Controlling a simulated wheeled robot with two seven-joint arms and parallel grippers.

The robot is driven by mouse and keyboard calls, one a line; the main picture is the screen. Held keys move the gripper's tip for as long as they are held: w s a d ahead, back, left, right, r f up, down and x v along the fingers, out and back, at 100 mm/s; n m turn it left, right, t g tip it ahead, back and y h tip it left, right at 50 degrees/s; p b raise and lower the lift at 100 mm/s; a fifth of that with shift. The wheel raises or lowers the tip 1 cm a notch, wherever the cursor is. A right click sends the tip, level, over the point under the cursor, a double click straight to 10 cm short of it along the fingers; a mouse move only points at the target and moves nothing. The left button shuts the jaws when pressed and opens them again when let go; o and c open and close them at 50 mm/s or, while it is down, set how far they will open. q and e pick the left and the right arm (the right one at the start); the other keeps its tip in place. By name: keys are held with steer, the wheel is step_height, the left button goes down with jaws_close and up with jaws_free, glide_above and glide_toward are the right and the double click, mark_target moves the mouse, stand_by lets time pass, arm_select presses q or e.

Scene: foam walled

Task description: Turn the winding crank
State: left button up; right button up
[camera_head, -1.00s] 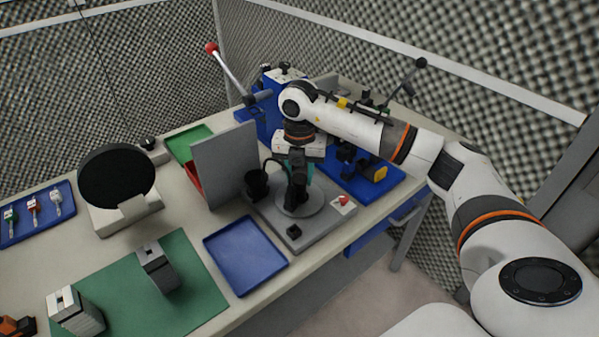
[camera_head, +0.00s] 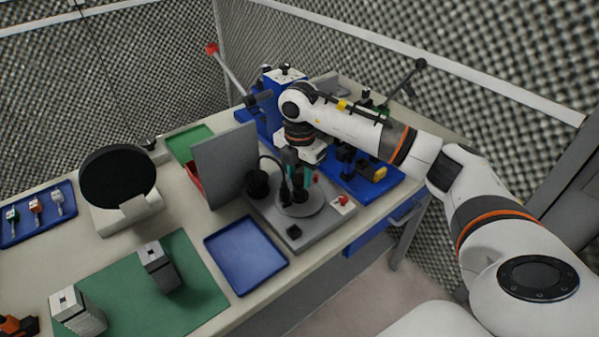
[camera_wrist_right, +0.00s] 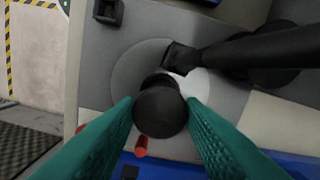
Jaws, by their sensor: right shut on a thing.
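The winding crank shows as a black round knob (camera_wrist_right: 160,108) in the right wrist view, over a pale grey disc (camera_wrist_right: 125,75). In the head view its round plate (camera_head: 300,204) lies on a grey base (camera_head: 322,216), with a black upright part above it. My right gripper (camera_head: 298,178) reaches down over this plate from above. In the right wrist view its teal fingers (camera_wrist_right: 160,130) stand on either side of the knob and are shut on it. A black bar (camera_wrist_right: 255,48) runs to the right from near the disc. My left gripper is not in view.
A grey upright panel (camera_head: 226,165) and a black cup-like part (camera_head: 257,184) stand left of the crank. A blue tray (camera_head: 245,254) lies in front. A blue fixture (camera_head: 368,184) stands to the right. A red button (camera_head: 342,200) sits on the base corner.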

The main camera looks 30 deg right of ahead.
steer(key=shift+w+r+m+p, duration=0.15)
steer(key=shift+m+p, duration=0.25)
steer(key=shift+m, duration=1.6)
steer(key=shift+m+p, duration=0.5)
steer(key=shift+m, duration=1.4)
steer(key=shift+r+m+p, duration=0.1)
steer(key=shift+m+p, duration=0.45)
steer(key=shift+m, duration=0.85)
steer(key=shift+m+p, duration=0.55)
steer(key=shift+m, duration=0.15)
steer(key=shift+r+m+p, duration=0.1)
steer(key=shift+m+p, duration=0.6)
steer(key=shift+p, duration=0.3)
steer(key=m+p, duration=0.5)
steer(key=p, duration=0.6)
steer(key=shift+p, duration=0.35)
steer(key=shift+m+p, duration=0.7)
steer(key=shift+p, duration=0.5)
steer(key=shift+f, duration=0.2)
